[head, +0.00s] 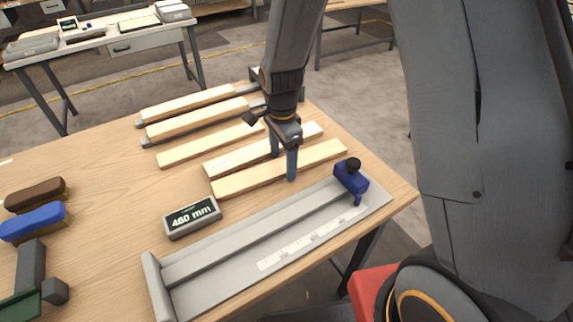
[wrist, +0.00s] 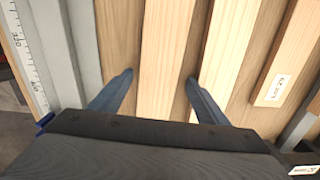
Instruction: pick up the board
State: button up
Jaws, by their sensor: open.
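Several pale wooden boards lie side by side on the table. The nearest board (head: 235,185) lies just behind the grey measuring fixture, with a second board (head: 225,162) close behind it. My gripper (head: 283,168) points down over these two boards, open and empty. In the wrist view my fingertips (wrist: 159,78) are apart, with a pale board (wrist: 166,50) running between them. I cannot tell how far the fingertips are above the wood.
The grey fixture (head: 205,285) with a ruler strip and blue clamp (head: 350,178) lies in front. A display reading 460 mm (head: 191,217) stands left of the boards. More boards (head: 197,118) lie behind. Brushes (head: 35,222) sit at left; the table between is clear.

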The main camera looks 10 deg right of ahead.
jog(key=c, duration=1.3)
